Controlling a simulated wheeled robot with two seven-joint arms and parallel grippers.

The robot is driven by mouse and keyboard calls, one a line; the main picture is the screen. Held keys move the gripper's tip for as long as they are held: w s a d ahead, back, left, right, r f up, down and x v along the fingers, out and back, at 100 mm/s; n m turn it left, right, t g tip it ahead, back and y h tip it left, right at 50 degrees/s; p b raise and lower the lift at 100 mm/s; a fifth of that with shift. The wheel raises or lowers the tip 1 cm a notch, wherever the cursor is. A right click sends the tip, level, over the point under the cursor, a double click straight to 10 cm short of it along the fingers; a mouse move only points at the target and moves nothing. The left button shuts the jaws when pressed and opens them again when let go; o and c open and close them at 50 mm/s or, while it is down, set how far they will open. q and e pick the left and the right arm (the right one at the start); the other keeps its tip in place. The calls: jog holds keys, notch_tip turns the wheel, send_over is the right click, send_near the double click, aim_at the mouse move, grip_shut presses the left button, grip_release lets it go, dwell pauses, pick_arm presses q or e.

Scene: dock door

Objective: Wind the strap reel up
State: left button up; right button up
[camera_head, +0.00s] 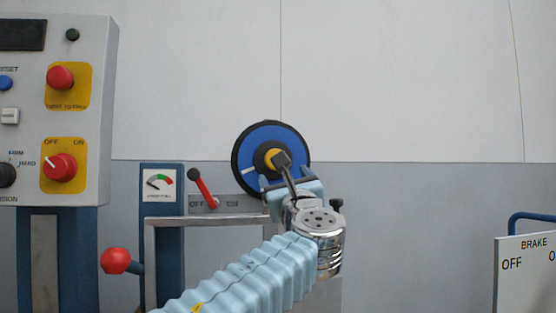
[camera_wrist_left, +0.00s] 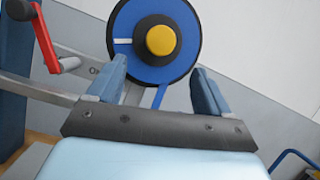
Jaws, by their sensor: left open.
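The strap reel (camera_head: 253,148) is a blue disc with a black rim and a yellow hub, mounted upright against the wall in the middle of the head view. A white mark shows on its left side. In the left wrist view the reel (camera_wrist_left: 134,62) faces me, with a blue strip hanging below it. My left gripper (camera_head: 288,179) is in front of the reel's lower right part and hides some of it. In the wrist view its two fingers (camera_wrist_left: 161,82) are apart with nothing held between them. I cannot tell how far they are from the reel. My right gripper is not in view.
A red-handled lever (camera_head: 203,187) on an off/on plate stands just left of the reel, with a gauge (camera_head: 160,185) beside it. A red ball knob (camera_head: 115,261) is lower left. A control panel (camera_head: 100,125) fills the left; a brake sign (camera_head: 525,270) is right.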

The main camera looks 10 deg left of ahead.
pick_arm(q)
jog(key=p+x, duration=0.5)
jog(key=x, duration=0.5)
jog(key=shift+w, duration=0.35)
jog(key=shift+a+r, duration=0.1)
jog(key=shift+r, duration=0.05)
jog(key=shift+c, duration=0.5)
grip_shut()
